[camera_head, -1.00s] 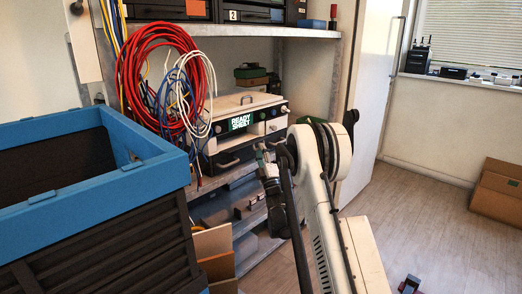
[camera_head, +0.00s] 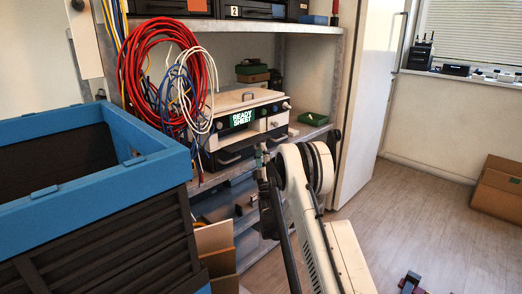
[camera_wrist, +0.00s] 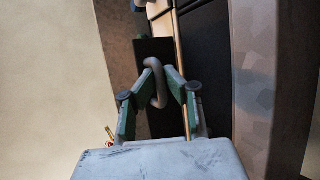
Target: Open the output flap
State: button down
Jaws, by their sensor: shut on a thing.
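The pale machine (camera_head: 238,112) with a lit green "READY SHEET" display (camera_head: 242,117) stands on the metal shelf. A dark flap-like panel (camera_head: 232,153) with a grey handle shows low on its front. My gripper (camera_head: 262,160) is at the machine's lower right front, partly hidden by my arm. In the wrist view my gripper (camera_wrist: 160,88) has its two green-sided fingers closed on a curved grey handle (camera_wrist: 158,68). A dark panel (camera_wrist: 150,52) lies behind that handle. How far the flap is open cannot be told.
Red, blue and white cable coils (camera_head: 165,80) hang left of the machine. A blue-rimmed dark crate (camera_head: 155,170) fills the left foreground. A green tray (camera_head: 313,118) sits on the shelf to the right. Cardboard boxes (camera_head: 500,187) stand on the otherwise mostly clear floor at right.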

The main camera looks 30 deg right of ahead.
jog(key=c, duration=2.1)
grip_release()
jog(key=shift+s, duration=0.1)
jog(key=shift+f, duration=0.1)
jog(key=v, duration=1.2)
